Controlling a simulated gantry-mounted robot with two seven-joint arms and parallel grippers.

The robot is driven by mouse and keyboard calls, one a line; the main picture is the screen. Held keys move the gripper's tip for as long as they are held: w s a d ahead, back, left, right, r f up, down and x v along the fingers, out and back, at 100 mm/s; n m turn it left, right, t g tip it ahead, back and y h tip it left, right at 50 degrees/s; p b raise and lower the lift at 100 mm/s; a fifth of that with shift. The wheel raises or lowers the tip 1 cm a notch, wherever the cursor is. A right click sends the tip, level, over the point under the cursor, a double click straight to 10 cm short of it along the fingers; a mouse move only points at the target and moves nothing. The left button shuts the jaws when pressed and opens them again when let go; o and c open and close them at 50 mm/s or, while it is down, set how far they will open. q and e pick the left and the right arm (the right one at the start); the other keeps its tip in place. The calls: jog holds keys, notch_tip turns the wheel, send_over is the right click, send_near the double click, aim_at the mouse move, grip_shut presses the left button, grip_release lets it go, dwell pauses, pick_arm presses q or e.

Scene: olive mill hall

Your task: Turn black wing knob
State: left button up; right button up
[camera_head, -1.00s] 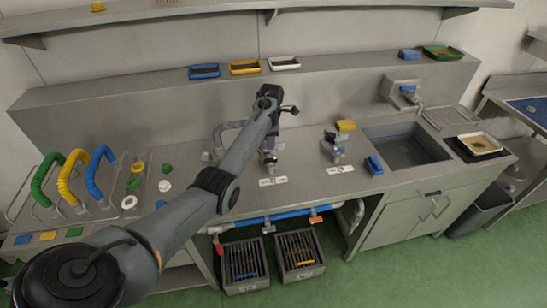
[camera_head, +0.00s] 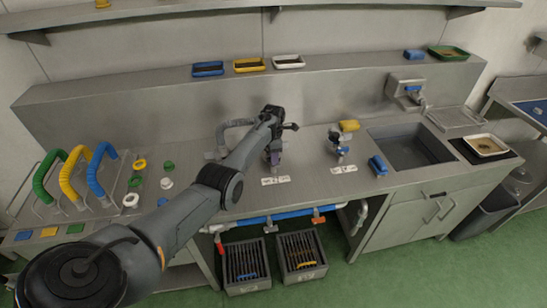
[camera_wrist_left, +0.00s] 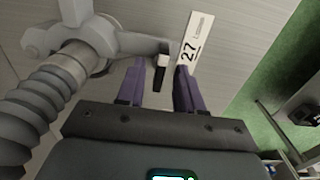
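The black wing knob (camera_wrist_left: 163,60) shows small and dark at the end of a grey valve fitting (camera_wrist_left: 95,42) in the left wrist view. It lies between the fingertips of my left gripper (camera_wrist_left: 160,72). The two purple fingers stand apart, one on each side, with gaps visible; I cannot tell whether either touches it. In the head view my left gripper (camera_head: 274,157) points down at the counter, and its wrist and fingers hide most of the knob. My right gripper is in neither view.
A label plate marked 27 (camera_wrist_left: 195,42) lies beside the fitting, and a ribbed hose (camera_wrist_left: 38,105) runs on its left.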

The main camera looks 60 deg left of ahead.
pick_arm(q)
jog(key=shift+f, duration=0.2)
grip_shut()
